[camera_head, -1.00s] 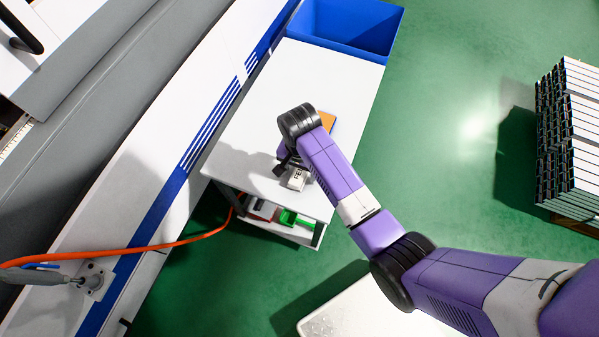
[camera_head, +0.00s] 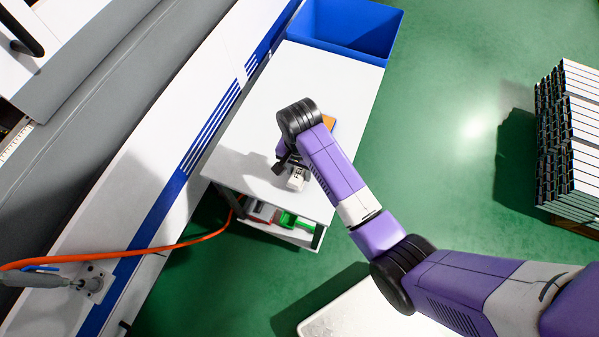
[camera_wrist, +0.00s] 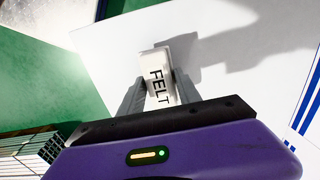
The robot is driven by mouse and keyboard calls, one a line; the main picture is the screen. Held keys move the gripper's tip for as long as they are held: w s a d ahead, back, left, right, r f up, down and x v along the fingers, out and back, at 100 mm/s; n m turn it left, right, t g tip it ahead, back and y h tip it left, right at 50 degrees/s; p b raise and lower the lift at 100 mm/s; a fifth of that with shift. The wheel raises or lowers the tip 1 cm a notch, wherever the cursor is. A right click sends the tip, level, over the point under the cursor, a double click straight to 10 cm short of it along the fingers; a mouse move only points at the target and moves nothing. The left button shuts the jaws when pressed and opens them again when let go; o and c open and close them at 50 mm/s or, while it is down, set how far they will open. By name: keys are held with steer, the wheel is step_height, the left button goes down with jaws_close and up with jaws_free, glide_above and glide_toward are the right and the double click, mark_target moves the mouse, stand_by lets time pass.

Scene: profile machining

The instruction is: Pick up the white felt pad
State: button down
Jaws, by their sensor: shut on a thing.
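The white felt pad (camera_wrist: 158,72) carries the black word FELT and sits between the two grey fingers of my gripper (camera_wrist: 158,92) in the wrist view. My gripper is shut on it. In the head view the pad (camera_head: 296,180) shows at the end of my gripper (camera_head: 290,172), over the near part of the white table top (camera_head: 325,80). My arm hides part of the gripper. I cannot tell for sure whether the pad is clear of the table.
An orange-brown item (camera_head: 329,122) lies on the table, partly behind my arm. A blue bin (camera_head: 345,28) stands at the table's far end. A green item (camera_head: 292,220) is on the shelf below. The machine (camera_head: 150,180) runs along the left, with an orange hose (camera_head: 150,243).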

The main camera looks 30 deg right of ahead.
step_height(320, 180, up, 10)
steer(key=shift+w+f, duration=0.1)
steer(key=shift+f, duration=0.15)
step_height(320, 180, up, 8)
steer(key=p, duration=0.8)
glide_above(299, 170)
steer(key=shift+r, duration=0.1)
steer(key=c, duration=1.5)
jaws_free()
steer(key=c, duration=0.5)
